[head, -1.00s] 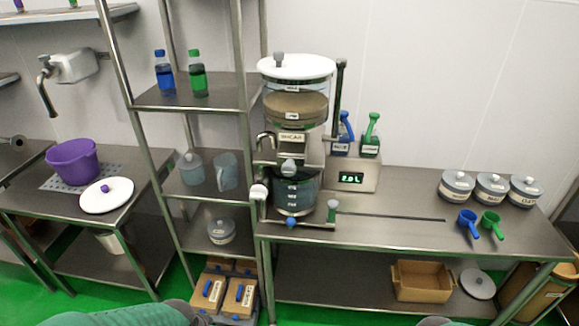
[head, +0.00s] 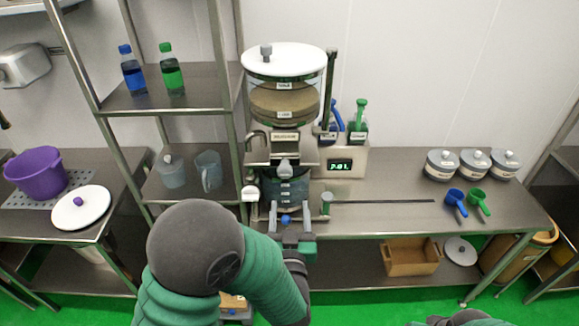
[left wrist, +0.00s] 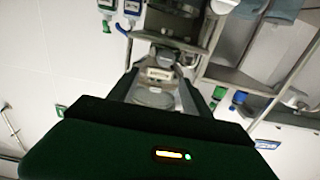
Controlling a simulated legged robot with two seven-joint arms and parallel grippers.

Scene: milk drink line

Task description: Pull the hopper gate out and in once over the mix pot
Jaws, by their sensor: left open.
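The hopper (head: 284,100) stands on the steel table with a white lid and pale powder inside. The hopper gate (head: 285,164), with a grey knob at its front, sits under the hopper's label block. The clear mix pot (head: 288,190) is directly below, partly hidden by my gripper. My left gripper (head: 288,212) is open and empty in front of the pot, below the gate knob and apart from it. In the left wrist view the gripper's fingers (left wrist: 158,92) frame the hopper's labelled front, seen tilted; the gate is hard to make out there. My right gripper does not show.
Clamp posts with knobs (head: 325,203) flank the pot. A scale display (head: 339,166) and blue and green bottles stand right of the hopper. Lidded tubs (head: 475,162) and scoops (head: 456,202) are farther right. A shelf rack (head: 239,130) stands close left. The table's middle right is clear.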

